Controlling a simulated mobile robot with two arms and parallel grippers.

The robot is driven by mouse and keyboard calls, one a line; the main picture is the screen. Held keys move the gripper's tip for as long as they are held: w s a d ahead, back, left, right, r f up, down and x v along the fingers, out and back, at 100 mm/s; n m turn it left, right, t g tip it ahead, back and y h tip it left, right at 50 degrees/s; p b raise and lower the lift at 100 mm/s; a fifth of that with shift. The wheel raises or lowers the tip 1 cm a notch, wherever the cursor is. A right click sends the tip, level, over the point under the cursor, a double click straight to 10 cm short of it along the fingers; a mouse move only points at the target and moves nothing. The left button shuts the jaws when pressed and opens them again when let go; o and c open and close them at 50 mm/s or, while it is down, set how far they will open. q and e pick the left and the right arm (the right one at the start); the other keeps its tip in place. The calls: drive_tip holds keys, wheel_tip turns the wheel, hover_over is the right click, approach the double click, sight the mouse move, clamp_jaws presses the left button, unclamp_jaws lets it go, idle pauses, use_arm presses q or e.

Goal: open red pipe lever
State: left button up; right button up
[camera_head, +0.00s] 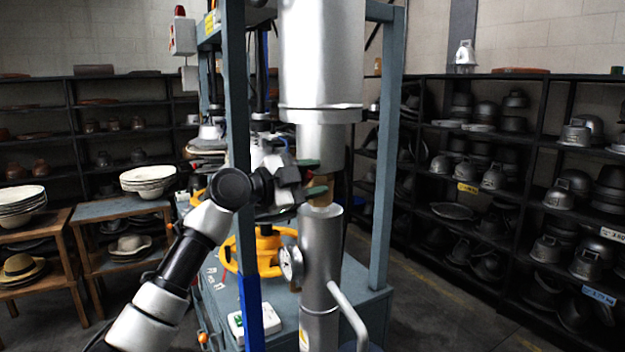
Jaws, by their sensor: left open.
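A vertical silver pipe (319,240) rises in the middle of the camera_head view, below a large steel cylinder (322,60). A brass fitting (325,192) sits between the pipe and the cylinder. My left gripper (312,177) reaches in from the left at the height of this fitting. Its two green-tipped fingers are apart, one above the other, in front of the fitting. Whether the fingers touch anything is unclear. My right gripper is out of view.
A pressure gauge (291,263) and a curved silver handle (348,315) are on the pipe. Blue-grey frame posts (386,150) stand on both sides. A yellow handwheel (262,252) is behind. Hat shelves (480,160) line the right; small wooden tables (120,212) stand left.

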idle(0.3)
use_arm(q)
drive_tip(key=shift+s+d+f+m, duration=0.15)
drive_tip(key=shift+f+m, duration=0.3)
drive_tip(key=shift+m, duration=0.15)
drive_tip(key=s+a+f+m+b, duration=0.3)
drive_tip(key=s+a+f+m, duration=0.25)
drive_tip(key=s+a, duration=0.2)
drive_tip(key=w+a+f+n+y, duration=0.2)
drive_tip(key=f+n, duration=0.2)
drive_tip(key=f, duration=0.5)
drive_tip(key=w+a+f+n+t+y+b, duration=0.1)
drive_tip(key=w+a+f+n+y, duration=0.1)
drive_tip(key=f, duration=0.7)
drive_tip(key=w+a+f+n+t+y+b, duration=0.1)
drive_tip(key=f+n, duration=0.4)
drive_tip(key=f, duration=0.5)
drive_tip(key=w+a+y, duration=0.1)
drive_tip(key=w+a, duration=0.1)
drive_tip(key=shift+w+n+y, duration=0.3)
drive_tip(key=shift+w+n, duration=0.05)
drive_tip(key=shift+w, duration=0.05)
drive_tip(key=shift+c, duration=0.4)
